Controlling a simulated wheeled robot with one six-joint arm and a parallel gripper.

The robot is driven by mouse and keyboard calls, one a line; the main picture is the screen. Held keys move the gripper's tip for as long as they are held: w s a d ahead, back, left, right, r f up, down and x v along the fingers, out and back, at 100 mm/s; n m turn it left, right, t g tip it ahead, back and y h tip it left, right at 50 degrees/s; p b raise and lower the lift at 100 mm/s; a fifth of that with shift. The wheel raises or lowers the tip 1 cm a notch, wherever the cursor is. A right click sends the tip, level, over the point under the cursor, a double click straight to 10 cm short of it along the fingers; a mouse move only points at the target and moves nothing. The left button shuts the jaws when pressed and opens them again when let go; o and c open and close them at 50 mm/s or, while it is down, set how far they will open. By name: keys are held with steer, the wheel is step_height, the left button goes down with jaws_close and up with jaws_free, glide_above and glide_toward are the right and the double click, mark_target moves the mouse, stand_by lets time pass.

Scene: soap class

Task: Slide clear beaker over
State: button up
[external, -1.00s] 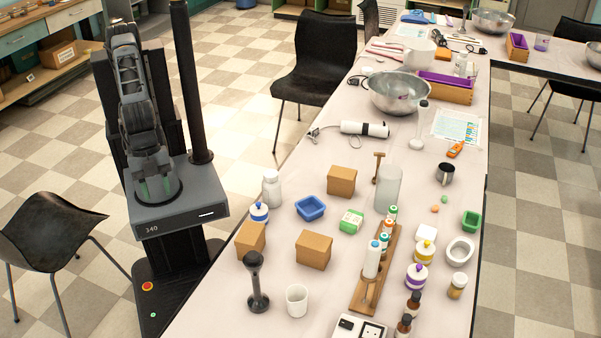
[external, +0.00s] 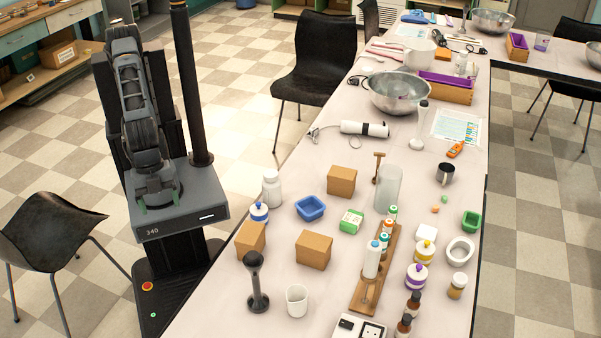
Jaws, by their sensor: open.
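A small translucent beaker (external: 297,303) stands upright near the front of the long table, right of a black stick-shaped device (external: 257,283). A taller clear, open-topped cylinder (external: 387,190) stands farther back, near the middle of the table. My gripper (external: 159,202) is low over my own base, left of the table and well apart from both vessels. Its greenish fingertips are spread apart with nothing visible between them. The arm is folded up against my column.
Cardboard-coloured boxes (external: 314,250) and a blue tray (external: 311,208) stand behind the beaker. A wooden rack (external: 364,296) with bottles is to its right. A white device (external: 358,328) lies at the front edge. A black chair (external: 45,232) stands left of my base.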

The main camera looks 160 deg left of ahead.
steer(key=shift+o, duration=1)
steer(key=w+f+b, duration=0.1)
steer(key=w+f, duration=0.3)
steer(key=w, duration=0.5)
steer(key=w+d+f+m+b, duration=0.1)
steer(key=w+f, duration=0.3)
steer(key=w, duration=0.6)
steer(key=w+d+f+b, duration=0.1)
steer(key=w+f, duration=0.3)
steer(key=w, duration=0.5)
steer(key=shift+w+d+f+g+h+b, duration=0.3)
steer(key=shift+w+f+b, duration=0.1)
steer(key=shift+b, duration=0.45)
steer(key=w+r+m+t, duration=0.1)
steer(key=w+r+t, duration=0.1)
steer(key=w, duration=0.6)
steer(key=shift+d+r+m, duration=0.3)
steer(key=shift+r, duration=0.6)
steer(key=shift+f, duration=0.1)
steer(key=x, duration=1.3)
steer(key=shift+w+d+f+p, duration=0.2)
steer(key=shift+w+d+p, duration=0.05)
steer(key=shift+w+p, duration=0.1)
steer(key=shift+c, duration=0.4)
steer(key=shift+s, duration=0.1)
steer(key=c, duration=0.9)
